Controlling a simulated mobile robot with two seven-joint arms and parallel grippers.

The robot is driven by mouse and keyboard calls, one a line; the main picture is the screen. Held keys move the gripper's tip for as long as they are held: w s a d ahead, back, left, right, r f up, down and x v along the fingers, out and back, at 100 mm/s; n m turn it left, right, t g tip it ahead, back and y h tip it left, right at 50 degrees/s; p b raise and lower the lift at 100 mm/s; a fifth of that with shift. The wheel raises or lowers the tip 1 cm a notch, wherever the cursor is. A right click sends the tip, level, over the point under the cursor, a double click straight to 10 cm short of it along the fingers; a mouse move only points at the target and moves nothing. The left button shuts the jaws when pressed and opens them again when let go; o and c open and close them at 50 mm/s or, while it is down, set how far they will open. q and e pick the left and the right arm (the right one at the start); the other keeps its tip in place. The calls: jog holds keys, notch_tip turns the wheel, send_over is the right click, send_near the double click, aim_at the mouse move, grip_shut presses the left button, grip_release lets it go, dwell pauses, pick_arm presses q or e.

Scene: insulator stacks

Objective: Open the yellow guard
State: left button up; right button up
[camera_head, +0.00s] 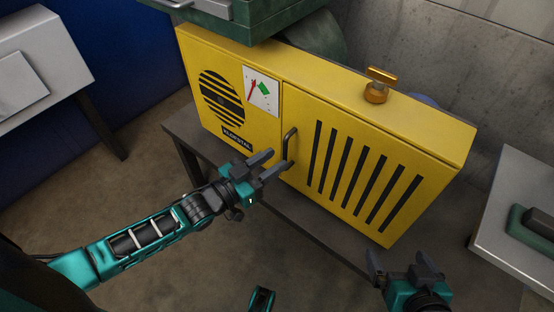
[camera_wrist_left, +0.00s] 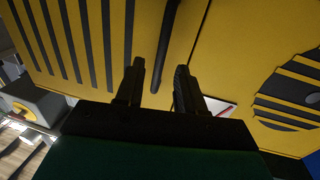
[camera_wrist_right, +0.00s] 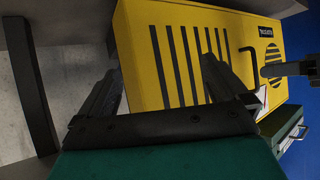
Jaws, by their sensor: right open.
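The yellow guard (camera_head: 352,176) is the slatted right-hand door of a yellow cabinet, and it looks shut. Its dark bar handle (camera_head: 290,145) is near the door's left edge. My left gripper (camera_head: 270,163) is open with its fingertips close to the handle's lower end. In the left wrist view the handle (camera_wrist_left: 168,45) runs between the two open fingers (camera_wrist_left: 158,85); contact cannot be told. My right gripper (camera_head: 403,262) is open and empty, below the cabinet's lower right corner. In the right wrist view the handle (camera_wrist_right: 248,66) shows beyond the right gripper's fingers.
The cabinet stands on a dark bench (camera_head: 183,132). A brass T-handled knob (camera_head: 378,86) is on its top, and a green box (camera_head: 243,20) is behind. A grey table (camera_head: 512,246) stands at right, a light one (camera_head: 40,70) at left. Floor in front is clear.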

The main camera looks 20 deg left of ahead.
pick_arm(q)
jog(key=shift+x, duration=1.05)
grip_shut()
